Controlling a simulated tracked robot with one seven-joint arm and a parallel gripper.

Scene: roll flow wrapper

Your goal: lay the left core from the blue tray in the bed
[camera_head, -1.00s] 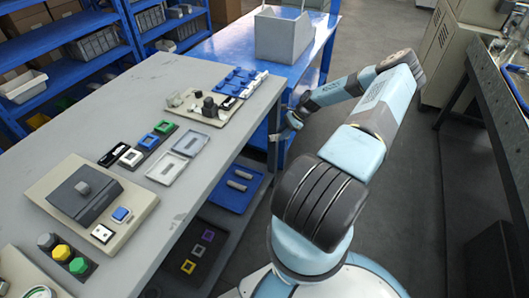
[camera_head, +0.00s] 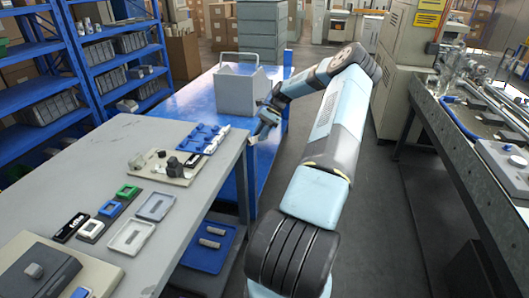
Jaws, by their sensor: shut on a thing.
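The blue tray (camera_head: 228,247) lies on a lower level beside the grey table. Two short grey cores, a front one (camera_head: 209,243) and a back one (camera_head: 215,231), lie in it. My gripper (camera_head: 260,134) is beyond the tray, by the far right corner of the grey table. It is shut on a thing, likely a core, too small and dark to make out. I cannot tell which thing in view is the bed.
A grey bin (camera_head: 241,92) stands on the blue table behind. A bench (camera_head: 460,160) with machine parts is at right. Floor between is clear.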

